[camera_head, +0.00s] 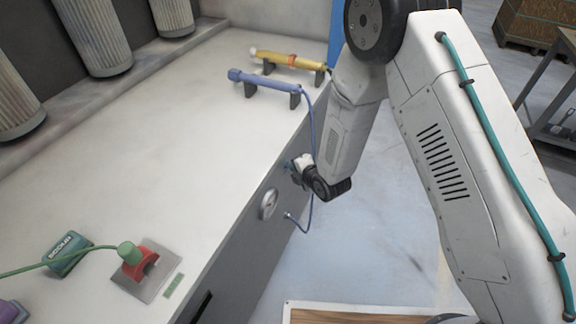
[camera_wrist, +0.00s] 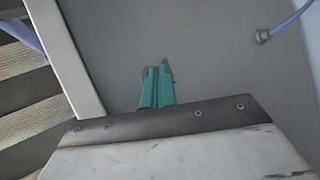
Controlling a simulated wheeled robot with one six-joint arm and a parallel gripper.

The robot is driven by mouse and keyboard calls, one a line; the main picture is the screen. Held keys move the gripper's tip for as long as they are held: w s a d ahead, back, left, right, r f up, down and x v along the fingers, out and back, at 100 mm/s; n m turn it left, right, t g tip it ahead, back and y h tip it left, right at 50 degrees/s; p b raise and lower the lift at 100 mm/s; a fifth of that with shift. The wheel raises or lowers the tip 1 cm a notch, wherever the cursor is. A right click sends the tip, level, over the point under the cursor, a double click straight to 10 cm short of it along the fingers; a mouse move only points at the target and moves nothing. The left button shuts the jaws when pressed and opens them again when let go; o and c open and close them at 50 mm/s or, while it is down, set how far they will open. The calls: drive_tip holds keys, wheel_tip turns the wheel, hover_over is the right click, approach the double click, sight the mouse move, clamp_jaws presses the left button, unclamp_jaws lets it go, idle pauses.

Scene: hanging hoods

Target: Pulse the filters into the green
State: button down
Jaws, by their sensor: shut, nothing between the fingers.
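Pleated grey cylindrical filters (camera_head: 100,35) hang at the back left, above the pale bench. A round dial gauge (camera_head: 268,204) is on the bench's grey front panel; its markings are too small to read. My gripper (camera_head: 291,164) is beside the upper part of this panel, above and right of the gauge. In the wrist view its teal fingers (camera_wrist: 157,74) are together and empty, pointing at a grey surface. A small dark rounded shape (camera_wrist: 147,73) shows by the fingertips; I cannot tell whether they touch it.
A blue wand (camera_head: 262,82) and a yellow wand (camera_head: 287,60) rest on black cradles. A blue hose runs to a panel fitting (camera_head: 287,215). A red-and-green device (camera_head: 138,262) and a green box (camera_head: 67,252) sit at the front left. The bench middle is clear.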

drive_tip(key=shift+s+d, duration=0.25)
drive_tip(key=shift+d, duration=0.45)
drive_tip(key=d, duration=0.1)
drive_tip(key=s+d, duration=0.1)
drive_tip(key=d, duration=0.2)
drive_tip(key=shift+s+d, duration=0.35)
drive_tip(key=shift+s, duration=0.05)
idle(0.6)
